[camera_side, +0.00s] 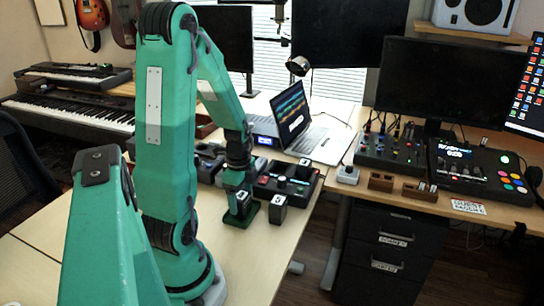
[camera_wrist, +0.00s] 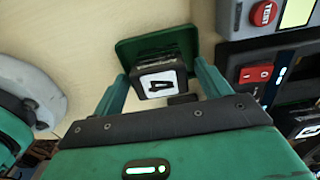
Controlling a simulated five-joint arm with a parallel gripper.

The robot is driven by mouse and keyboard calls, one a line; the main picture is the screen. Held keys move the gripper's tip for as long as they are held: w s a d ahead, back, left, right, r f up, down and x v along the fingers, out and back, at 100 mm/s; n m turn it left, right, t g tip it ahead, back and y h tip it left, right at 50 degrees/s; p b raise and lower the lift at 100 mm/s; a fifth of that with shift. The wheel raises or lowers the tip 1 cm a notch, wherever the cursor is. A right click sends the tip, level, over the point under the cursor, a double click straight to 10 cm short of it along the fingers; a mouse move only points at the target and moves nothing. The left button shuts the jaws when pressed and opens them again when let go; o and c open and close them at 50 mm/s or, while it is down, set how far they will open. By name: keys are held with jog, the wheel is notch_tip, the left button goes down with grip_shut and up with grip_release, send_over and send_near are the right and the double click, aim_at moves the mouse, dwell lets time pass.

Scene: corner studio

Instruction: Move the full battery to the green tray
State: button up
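A black battery with a white label, reading 4 upside down in the wrist view (camera_wrist: 160,83), stands between my fingers over the green tray (camera_wrist: 128,48). In the side view this battery (camera_side: 242,199) is upright and appears to rest on the green tray (camera_side: 232,219). My gripper (camera_wrist: 161,72) points down around it, fingers on both sides with what look like narrow gaps. My gripper also shows in the side view (camera_side: 238,185). A second battery (camera_side: 278,208) stands just right of the tray. I cannot tell from the labels which is full.
A black test unit with a red switch (camera_side: 287,184) stands behind the second battery; its red switch also shows in the wrist view (camera_wrist: 256,73). A laptop (camera_side: 305,130) is farther back. The table's right edge is close to the second battery. Bare tabletop lies left of the tray.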

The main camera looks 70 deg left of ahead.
aim_at(242, 195)
jog(key=shift+r, duration=0.15)
notch_tip(242, 195, up, 12)
dwell(1.0)
jog(key=shift+d, duration=0.1)
dwell(0.4)
jog(key=w+d+r+n+t, duration=0.1)
jog(key=d+r+n, duration=0.3)
jog(key=d, duration=0.6)
jog(key=w+d+r+n+t, duration=0.1)
jog(key=d+r+n+t, duration=0.3)
jog(key=d, duration=0.6)
jog(key=shift+w+d+n+t, duration=0.15)
jog(key=shift+d+n+t, duration=0.2)
jog(key=shift+n, duration=0.15)
